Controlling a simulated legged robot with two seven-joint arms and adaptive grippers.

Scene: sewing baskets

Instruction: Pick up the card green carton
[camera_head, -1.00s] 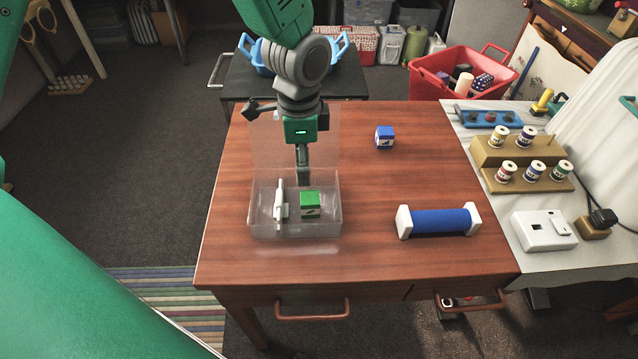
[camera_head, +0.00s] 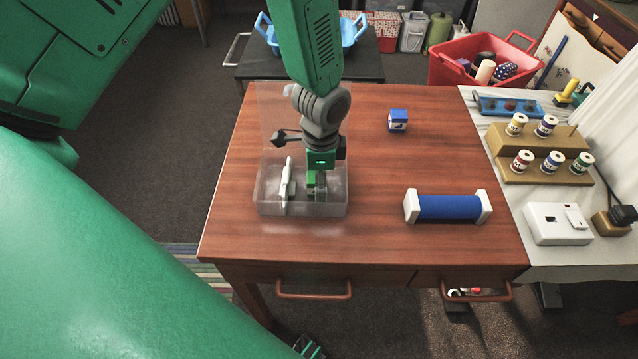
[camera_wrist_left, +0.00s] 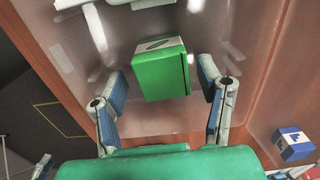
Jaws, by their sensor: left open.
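The green carton (camera_head: 311,181), a small box with a pale printed top, sits in a clear plastic bin (camera_head: 335,209) on the wooden table. My left gripper (camera_head: 318,186) is down in the bin at the carton and hides much of it in the head view. In the left wrist view, the carton (camera_wrist_left: 165,76) lies between the open fingers of my left gripper (camera_wrist_left: 160,80). A gap shows on each side, so the fingers are apart from it.
A white tool (camera_head: 287,184) lies left of the carton in the bin. The bin's clear lid (camera_head: 270,105) stands up behind. A blue carton (camera_head: 398,120) and a blue roll with white ends (camera_head: 448,207) are on the right. The table between them is clear.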

